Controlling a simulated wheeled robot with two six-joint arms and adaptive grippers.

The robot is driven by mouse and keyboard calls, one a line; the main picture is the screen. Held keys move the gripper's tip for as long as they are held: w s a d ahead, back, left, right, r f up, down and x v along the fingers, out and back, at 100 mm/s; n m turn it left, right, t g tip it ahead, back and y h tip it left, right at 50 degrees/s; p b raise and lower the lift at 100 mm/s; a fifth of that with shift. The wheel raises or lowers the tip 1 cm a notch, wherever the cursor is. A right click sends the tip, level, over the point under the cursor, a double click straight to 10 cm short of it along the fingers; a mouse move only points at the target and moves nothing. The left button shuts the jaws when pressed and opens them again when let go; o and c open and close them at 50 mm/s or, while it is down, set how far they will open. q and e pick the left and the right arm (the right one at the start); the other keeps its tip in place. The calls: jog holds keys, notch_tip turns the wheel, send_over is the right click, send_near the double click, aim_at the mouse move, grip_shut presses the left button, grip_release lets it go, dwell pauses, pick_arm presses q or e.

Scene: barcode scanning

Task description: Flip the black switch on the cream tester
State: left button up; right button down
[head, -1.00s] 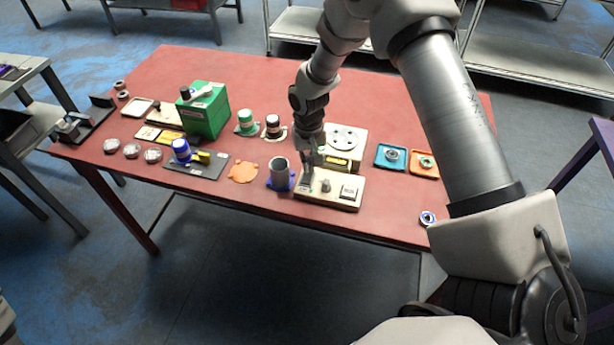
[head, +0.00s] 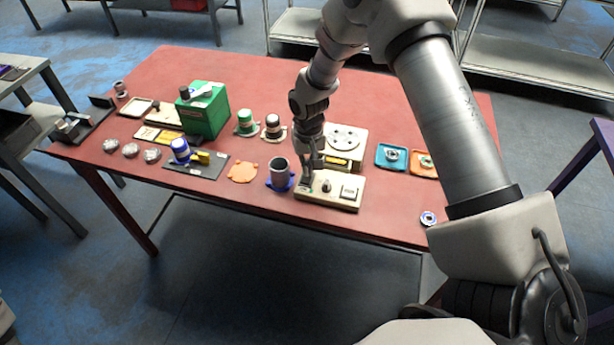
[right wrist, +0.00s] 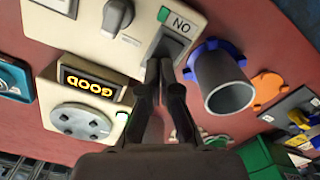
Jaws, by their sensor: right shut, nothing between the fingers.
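The cream tester (head: 316,196) lies flat near the table's front edge, with a grey knob (head: 327,186) and a pale label plate (head: 350,193). My right gripper (head: 308,180) points down at its left end, shut and empty. In the right wrist view the closed fingertips (right wrist: 160,66) are at the dark switch (right wrist: 174,46), beside the green-and-white ON label (right wrist: 180,24). They overlap the switch's edge; I cannot tell whether they touch it. The switch's tilt is unclear. The tester's face (right wrist: 150,12) and knob (right wrist: 121,18) also show there. My left gripper is not in view.
A grey cup in a blue ring (head: 280,172) stands close left of the tester. A cream box with a round plate (head: 346,138) and a GOOD display (right wrist: 92,82) stands just behind. Blue (head: 391,157) and orange trays are to the right. Bare red table (head: 395,215) lies right of the tester.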

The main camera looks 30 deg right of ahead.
jog(key=shift+s+f, duration=0.1)
jog(key=shift+f, duration=0.1)
jog(key=shift+r, duration=0.1)
notch_tip(320, 180, up, 7)
jog(key=p, duration=0.6)
dwell(0.4)
